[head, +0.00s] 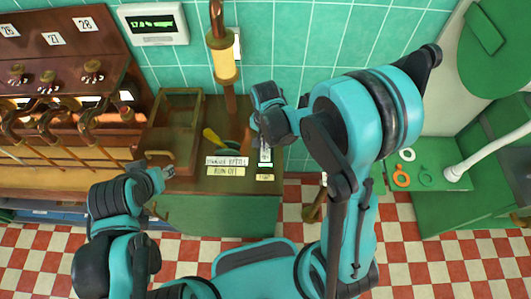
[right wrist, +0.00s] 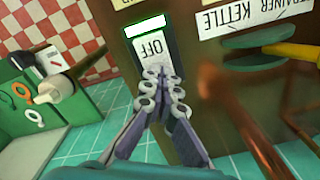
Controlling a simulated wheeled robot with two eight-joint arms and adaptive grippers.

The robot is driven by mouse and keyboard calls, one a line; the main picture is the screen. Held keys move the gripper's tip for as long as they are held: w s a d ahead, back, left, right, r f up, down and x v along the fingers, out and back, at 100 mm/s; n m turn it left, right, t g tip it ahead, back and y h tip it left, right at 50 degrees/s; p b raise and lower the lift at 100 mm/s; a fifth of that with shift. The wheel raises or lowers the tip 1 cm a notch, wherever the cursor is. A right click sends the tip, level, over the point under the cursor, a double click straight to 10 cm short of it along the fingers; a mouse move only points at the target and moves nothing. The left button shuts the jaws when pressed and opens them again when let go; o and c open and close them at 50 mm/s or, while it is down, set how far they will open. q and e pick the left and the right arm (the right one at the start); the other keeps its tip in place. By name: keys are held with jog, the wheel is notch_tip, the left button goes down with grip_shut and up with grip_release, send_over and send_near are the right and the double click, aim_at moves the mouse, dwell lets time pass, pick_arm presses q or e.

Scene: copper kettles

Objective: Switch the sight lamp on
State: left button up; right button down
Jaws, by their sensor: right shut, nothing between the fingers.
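The switch (right wrist: 154,52) is a pale plate reading OFF, upside down in the right wrist view. A bright strip with a green glowing edge (right wrist: 146,27) sits beside it. In the head view the switch (head: 265,154) shows on the dark bench top, partly behind my right gripper. My right gripper (head: 264,138) is shut and empty. In the right wrist view its fingertips (right wrist: 164,84) overlap the plate's near end; I cannot tell whether they touch. My left gripper (head: 158,180) is at the bench's left front; its finger opening is unclear.
A copper pipe with a yellow cylinder (head: 225,66) rises behind the switch. A wooden box (head: 173,125) stands further left. A green cabinet (head: 425,176) with rings is at right.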

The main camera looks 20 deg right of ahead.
jog(key=shift+r+p, duration=2.5)
jog(key=shift+r, duration=1.05)
jog(key=s+d+r+n+t+b, duration=0.2)
jog(key=s+n+t+b, duration=0.1)
jog(key=s+n+b, duration=0.1)
jog(key=s+d+r+n+t+b, duration=0.2)
jog(key=s+r+n+t+b, duration=0.1)
jog(key=s+n+t+b, duration=0.1)
jog(key=shift+s+d+n+b, duration=0.35)
jog(key=shift+s+n+b, duration=0.25)
jog(key=shift+s, duration=0.55)
